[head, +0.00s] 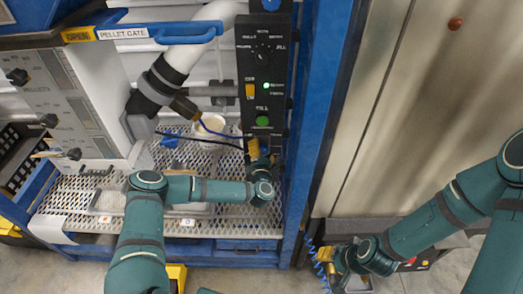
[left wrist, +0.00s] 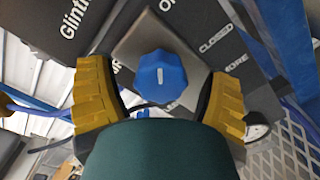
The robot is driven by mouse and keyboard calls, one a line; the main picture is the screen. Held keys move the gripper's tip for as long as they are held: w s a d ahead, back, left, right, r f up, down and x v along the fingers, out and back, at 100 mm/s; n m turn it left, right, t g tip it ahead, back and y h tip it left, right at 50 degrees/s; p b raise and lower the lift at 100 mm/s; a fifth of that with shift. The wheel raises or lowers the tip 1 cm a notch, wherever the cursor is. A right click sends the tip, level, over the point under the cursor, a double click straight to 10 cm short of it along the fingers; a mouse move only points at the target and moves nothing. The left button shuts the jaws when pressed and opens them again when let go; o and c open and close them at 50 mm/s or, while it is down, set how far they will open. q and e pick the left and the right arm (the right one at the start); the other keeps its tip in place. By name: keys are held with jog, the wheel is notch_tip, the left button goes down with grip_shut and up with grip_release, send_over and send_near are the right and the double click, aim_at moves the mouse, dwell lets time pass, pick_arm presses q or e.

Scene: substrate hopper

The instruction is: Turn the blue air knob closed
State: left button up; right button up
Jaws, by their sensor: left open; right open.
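The blue air knob (left wrist: 162,78) shows in the left wrist view, on a grey square plate (left wrist: 142,38) of a dark panel. A short white mark on its face stands nearly upright in that picture. "CLOSED" and "MORE" are printed to its right. My left gripper (head: 258,151) is open, its yellow fingers on either side of the knob with visible gaps. In the head view it is at the foot of the black control panel (head: 263,75), and I cannot clearly make out the knob there. My right gripper (head: 335,264) is open and low, away from the panel.
The pellet gate handle (head: 160,32) is blue and stands upper left. A white cup (head: 209,127) stands behind the left gripper, above the mesh shelf (head: 235,222). A blue post (head: 318,110) and metal doors (head: 400,110) lie to the right of the panel.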

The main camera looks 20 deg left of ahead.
pick_arm(q)
jog(key=c, duration=1.2)
jog(key=m, duration=0.4)
jog(key=shift+r+m, duration=0.15)
jog(key=shift+m, duration=0.25)
jog(key=m, duration=0.4)
jog(key=shift+m, duration=0.3)
jog(key=m+b, duration=0.1)
jog(key=m, duration=0.3)
jog(key=shift+r, duration=0.1)
jog(key=shift+m+b, duration=0.75)
jog(key=shift+m, duration=1.55)
jog(key=shift+r, duration=0.1)
